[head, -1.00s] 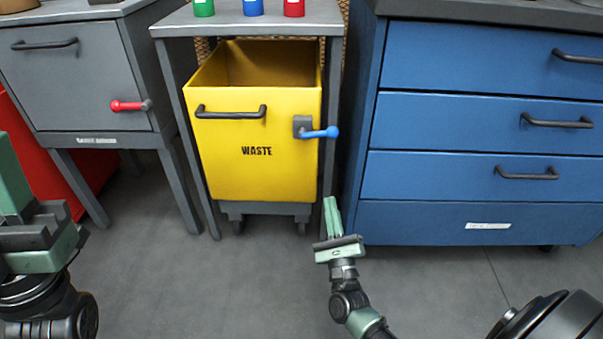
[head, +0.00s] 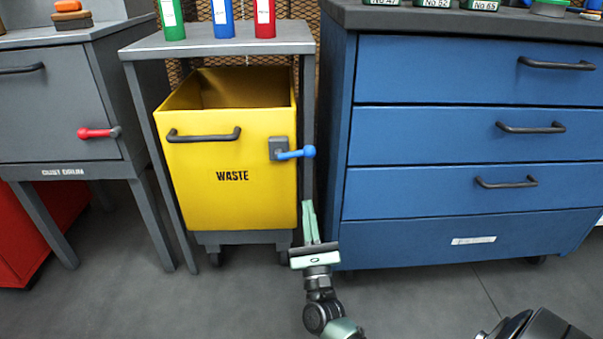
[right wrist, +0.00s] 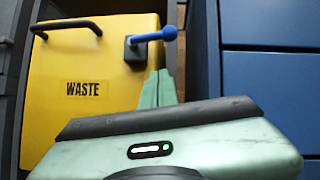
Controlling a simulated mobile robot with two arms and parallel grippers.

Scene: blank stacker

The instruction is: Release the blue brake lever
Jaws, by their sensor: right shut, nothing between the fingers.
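The blue brake lever (head: 296,153) sticks out to the right, about level, from a grey bracket on the front of the yellow waste bin (head: 215,190). It also shows in the right wrist view (right wrist: 158,35), above my fingers. My right gripper (head: 309,205) is shut and empty. Its fingertips point up and lie below the lever, apart from it in the picture. In the right wrist view the shut fingers (right wrist: 159,76) lie below the lever's bracket. My left gripper is out of view.
Blue drawers (head: 440,135) stand close on the right. A grey cabinet with a red lever (head: 95,133) is on the left. The floor in front is open.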

